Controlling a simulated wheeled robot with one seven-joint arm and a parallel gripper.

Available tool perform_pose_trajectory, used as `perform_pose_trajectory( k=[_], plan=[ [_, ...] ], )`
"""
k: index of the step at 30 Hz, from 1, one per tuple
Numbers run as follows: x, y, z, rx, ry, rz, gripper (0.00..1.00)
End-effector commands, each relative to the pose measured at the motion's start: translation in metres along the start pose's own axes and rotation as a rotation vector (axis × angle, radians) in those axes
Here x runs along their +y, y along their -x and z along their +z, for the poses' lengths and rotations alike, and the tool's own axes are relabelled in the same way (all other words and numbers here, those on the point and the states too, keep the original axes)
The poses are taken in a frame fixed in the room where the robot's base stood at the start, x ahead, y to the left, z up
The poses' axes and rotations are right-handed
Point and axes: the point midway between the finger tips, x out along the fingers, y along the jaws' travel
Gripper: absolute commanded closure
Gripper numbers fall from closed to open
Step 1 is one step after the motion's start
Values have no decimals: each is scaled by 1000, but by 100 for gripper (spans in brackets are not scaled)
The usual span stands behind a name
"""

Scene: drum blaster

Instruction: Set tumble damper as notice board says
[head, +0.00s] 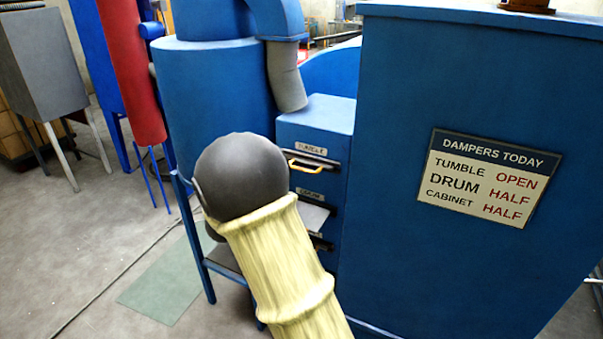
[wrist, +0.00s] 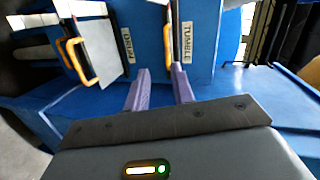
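The notice board (head: 490,177) on the blue cabinet reads "DAMPERS TODAY: TUMBLE OPEN, DRUM HALF, CABINET HALF". The tumble damper's yellow handle (head: 305,165) sits close to the face of the blue damper box (head: 318,120), under the TUMBLE label; it also shows in the wrist view (wrist: 168,45). Below it, the drum damper's grey plate (head: 311,216) sticks out; the wrist view shows this plate (wrist: 97,48) with its yellow handle (wrist: 75,60). My gripper (wrist: 161,80) is open and empty, its fingertips just short of the tumble handle. In the head view my arm hides it.
A third damper slot below the drum one is mostly hidden by my arm. The large blue cabinet (head: 400,90) stands close at the right. A blue drum (head: 215,100) with a grey pipe (head: 286,78) stands at the left. Open floor (head: 60,240) lies at the left.

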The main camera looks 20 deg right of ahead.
Motion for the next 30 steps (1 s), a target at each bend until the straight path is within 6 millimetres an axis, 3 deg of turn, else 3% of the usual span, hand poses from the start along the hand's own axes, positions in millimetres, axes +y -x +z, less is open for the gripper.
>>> perform_pose_trajectory(
  k=[5,17,23,30],
  plan=[
    [-2,-3,-8,113,-121,-57,76],
    [-3,-7,-10,116,-123,-57,76],
    [-4,-28,-13,117,-122,-56,76],
    [-7,-70,-18,117,-121,-56,76]
  ],
)
